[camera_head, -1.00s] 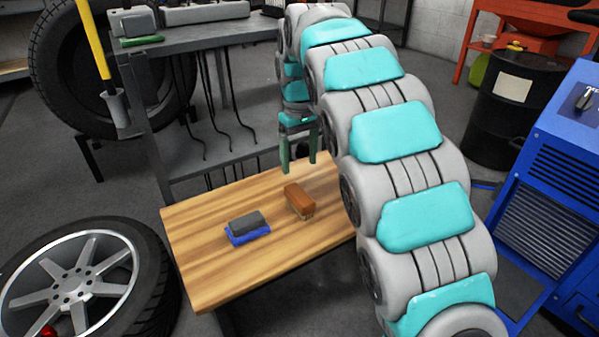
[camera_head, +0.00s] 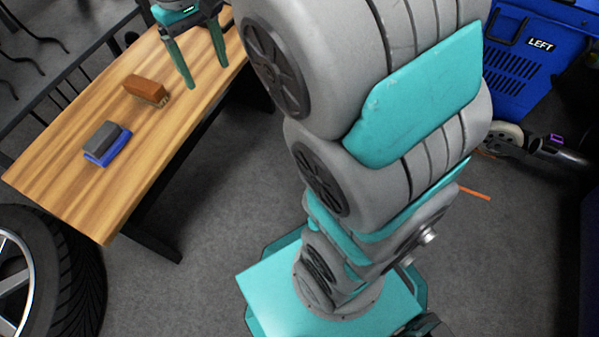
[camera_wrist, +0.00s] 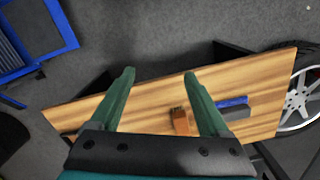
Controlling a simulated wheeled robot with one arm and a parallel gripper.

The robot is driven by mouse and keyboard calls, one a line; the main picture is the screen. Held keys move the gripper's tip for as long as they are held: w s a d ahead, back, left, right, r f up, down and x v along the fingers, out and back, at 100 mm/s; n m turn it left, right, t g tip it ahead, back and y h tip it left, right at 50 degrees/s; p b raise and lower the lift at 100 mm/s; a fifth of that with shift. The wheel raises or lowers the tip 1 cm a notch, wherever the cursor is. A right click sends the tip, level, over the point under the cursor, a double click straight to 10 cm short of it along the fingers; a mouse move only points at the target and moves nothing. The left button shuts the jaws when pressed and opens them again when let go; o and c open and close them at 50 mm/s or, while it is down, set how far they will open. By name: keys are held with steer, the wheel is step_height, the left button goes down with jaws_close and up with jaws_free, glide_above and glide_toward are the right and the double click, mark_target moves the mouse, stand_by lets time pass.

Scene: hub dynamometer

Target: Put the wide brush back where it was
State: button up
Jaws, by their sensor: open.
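A brown block-shaped brush (camera_head: 146,88) with pale bristles lies on the wooden bench top (camera_head: 60,177). A grey block with a blue underside (camera_head: 106,140) lies nearer the bench's left end; I cannot tell whether it is also a brush. My gripper (camera_head: 207,76) is open and empty above the bench, to the right of the brown brush in the head view. In the wrist view, the green fingers of my gripper (camera_wrist: 159,73) are spread. The brown brush (camera_wrist: 181,122) shows near the right finger there, with the grey and blue block (camera_wrist: 236,111) farther right.
A wheel with a black tyre (camera_head: 70,265) stands by the bench's left end. A blue cabinet marked LEFT (camera_head: 520,75) is at the upper right. The bench top around the two blocks is clear.

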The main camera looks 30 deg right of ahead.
steer(key=s+d+f+m, duration=0.1)
steer(key=s+f, duration=0.2)
steer(key=s, duration=0.5)
steer(key=s+d+f+m, duration=0.1)
steer(key=s+d+f, duration=0.1)
steer(key=s, duration=0.6)
steer(key=s+d+f+g, duration=0.1)
steer(key=s+d+f, duration=0.1)
steer(key=s, duration=0.6)
steer(key=shift+f+m, duration=0.4)
steer(key=shift+f, duration=0.4)
steer(key=shift+s, duration=0.1)
steer(key=shift+c, duration=0.3)
